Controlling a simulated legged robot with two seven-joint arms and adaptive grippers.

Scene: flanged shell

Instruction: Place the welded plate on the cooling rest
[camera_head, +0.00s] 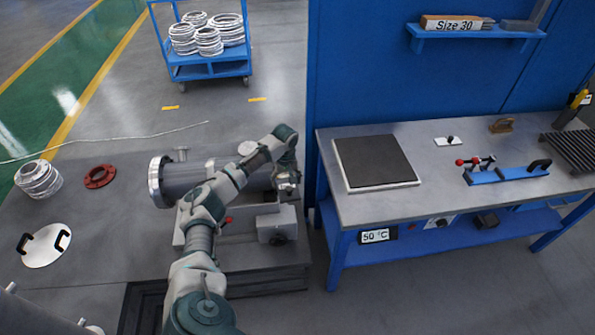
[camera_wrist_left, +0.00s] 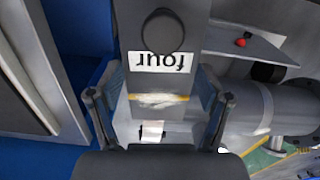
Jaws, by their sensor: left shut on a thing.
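My left gripper (camera_head: 287,180) is over the grey fixture, just right of the metal cylinder. In the left wrist view my left gripper (camera_wrist_left: 158,115) has its two fingers on either side of a pale metal plate (camera_wrist_left: 160,100) with a whitish, weld-like patch, and is shut on it. In the head view the held plate is too small to make out clearly. A dark ribbed rack (camera_head: 576,150), which looks like the cooling rest, lies at the right end of the workbench. My right gripper is not in view.
The flanged cylinder (camera_head: 180,182) lies left of the gripper. A dark pad in a pale frame (camera_head: 376,161), a blue clamp tool (camera_head: 507,174) and small items lie on the workbench (camera_head: 430,205). A blue wall (camera_head: 400,80) stands behind it. A lid (camera_head: 45,246) lies on the left table.

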